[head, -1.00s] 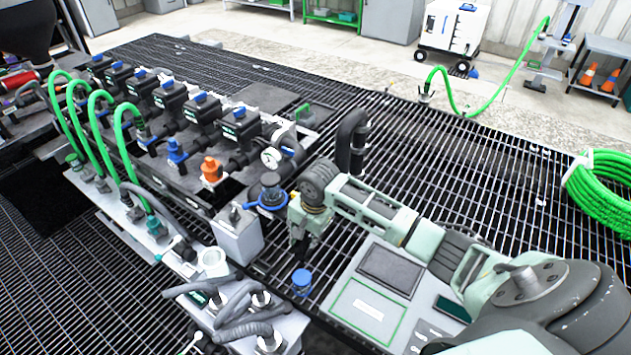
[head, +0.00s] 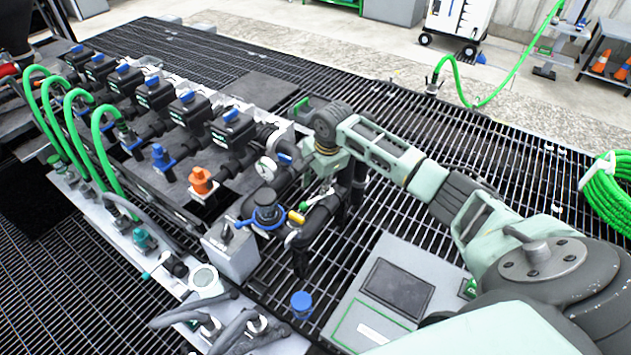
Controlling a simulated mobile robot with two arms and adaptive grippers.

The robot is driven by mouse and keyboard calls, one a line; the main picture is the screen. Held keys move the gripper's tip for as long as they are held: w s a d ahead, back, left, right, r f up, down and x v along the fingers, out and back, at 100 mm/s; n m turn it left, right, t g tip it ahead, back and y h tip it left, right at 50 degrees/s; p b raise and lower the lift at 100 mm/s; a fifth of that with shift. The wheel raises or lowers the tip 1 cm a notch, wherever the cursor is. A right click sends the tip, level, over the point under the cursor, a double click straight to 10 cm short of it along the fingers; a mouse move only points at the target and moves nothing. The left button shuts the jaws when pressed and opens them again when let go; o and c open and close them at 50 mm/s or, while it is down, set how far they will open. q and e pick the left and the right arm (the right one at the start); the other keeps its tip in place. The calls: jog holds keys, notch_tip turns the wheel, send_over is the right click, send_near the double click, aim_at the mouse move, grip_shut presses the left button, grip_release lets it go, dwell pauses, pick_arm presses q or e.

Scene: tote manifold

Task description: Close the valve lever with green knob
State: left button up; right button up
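A small green knob (head: 303,206) shows on the black pipework right of the blue-ringed valve (head: 267,210), close to a yellow handle (head: 297,217). Its lever is too small and too covered for me to tell its angle. My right gripper (head: 314,178) points down over the black pipe, just above and beyond the green knob. Its fingers are small and partly merge with the pipe, so I cannot tell whether they touch anything or how far apart they are. My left gripper is not in view.
A row of black valve blocks with blue tops (head: 189,110) and a pressure gauge (head: 265,168) stand left of my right arm. A grey box (head: 231,249), a blue cap (head: 302,303) and a panel with a dark screen (head: 397,288) lie nearer. Open grating (head: 440,130) extends right.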

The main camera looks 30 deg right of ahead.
aim_at(315, 199)
jog(key=f, duration=0.2)
jog(key=w+f, duration=0.1)
jog(key=f, duration=0.4)
jog(key=shift+w+f, duration=0.25)
jog(key=shift+w, duration=0.05)
jog(key=shift+s+a+r, duration=0.1)
grip_shut()
